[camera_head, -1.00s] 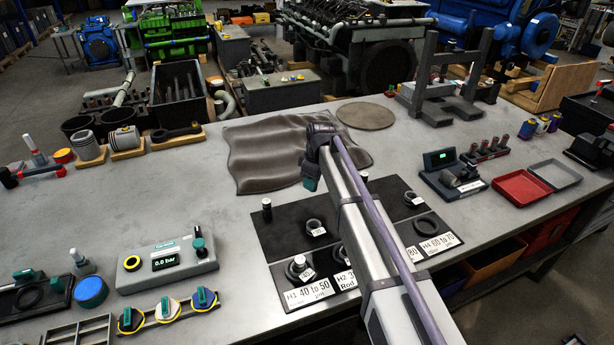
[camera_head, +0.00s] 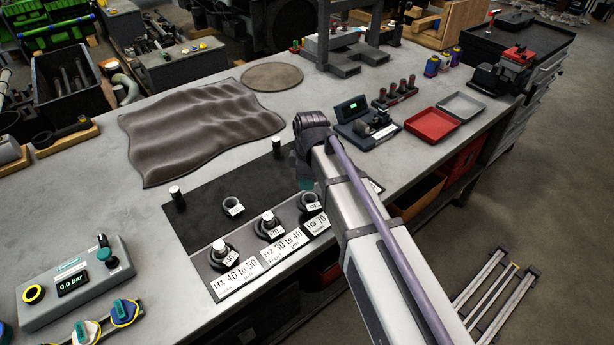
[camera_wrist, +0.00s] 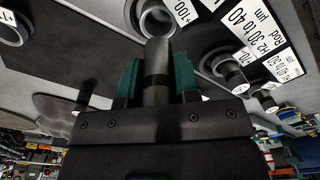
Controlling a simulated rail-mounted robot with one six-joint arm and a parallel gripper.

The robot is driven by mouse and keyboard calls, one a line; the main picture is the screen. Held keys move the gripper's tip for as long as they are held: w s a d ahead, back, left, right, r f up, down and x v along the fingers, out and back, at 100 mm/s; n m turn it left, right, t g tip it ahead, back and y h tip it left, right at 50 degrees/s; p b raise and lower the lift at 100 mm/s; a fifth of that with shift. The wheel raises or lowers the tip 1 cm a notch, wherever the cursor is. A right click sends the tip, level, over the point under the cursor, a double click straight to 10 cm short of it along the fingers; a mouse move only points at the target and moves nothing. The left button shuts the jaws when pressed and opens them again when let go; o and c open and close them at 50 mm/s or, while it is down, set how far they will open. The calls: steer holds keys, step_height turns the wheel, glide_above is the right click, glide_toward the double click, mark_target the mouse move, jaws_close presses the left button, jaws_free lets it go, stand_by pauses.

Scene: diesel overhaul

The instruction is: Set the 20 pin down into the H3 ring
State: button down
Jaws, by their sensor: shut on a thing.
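My gripper (camera_wrist: 156,85) has green fingers shut on a dark grey pin (camera_wrist: 156,60). In the wrist view the pin's end shows just below the open H3 ring (camera_wrist: 144,22), overlapping its near rim; I cannot tell whether it touches. In the head view the H3 ring (camera_head: 313,201) sits behind its label, right of H2. My arm hides most of the gripper there, and only a bit of green finger (camera_head: 304,172) shows beside the ring. The held pin is hidden in the head view.
The H2 ring (camera_head: 280,232) and H1 ring (camera_head: 212,254) hold pale-topped pins. A gauge box (camera_head: 361,120) and red tray (camera_head: 432,124) stand to the right.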

mark_target(307, 194)
steer(key=shift+f+b, duration=2.95)
steer(key=shift+f, duration=0.25)
steer(key=shift+s+d+f+b, duration=0.2)
steer(key=shift+s+b, duration=0.2)
steer(key=shift+s, duration=0.1)
steer(key=shift+s+d+f, duration=0.1)
steer(key=shift+s+f, duration=0.05)
steer(key=shift+s, duration=0.2)
steer(key=c, duration=1.1)
jaws_free()
steer(key=shift+o, duration=1.6)
steer(key=r+p, duration=0.1)
steer(key=p, duration=0.1)
steer(key=w+r+p, duration=0.1)
steer(key=r, duration=0.1)
steer(key=shift+r+p, duration=0.2)
steer(key=shift+p, duration=0.2)
step_height(307, 194, up, 9)
steer(key=p, duration=0.8)
steer(key=shift+s+d+p, duration=0.1)
steer(key=shift+s+p, duration=0.05)
steer(key=shift+p, duration=0.2)
steer(key=shift+f, duration=0.15)
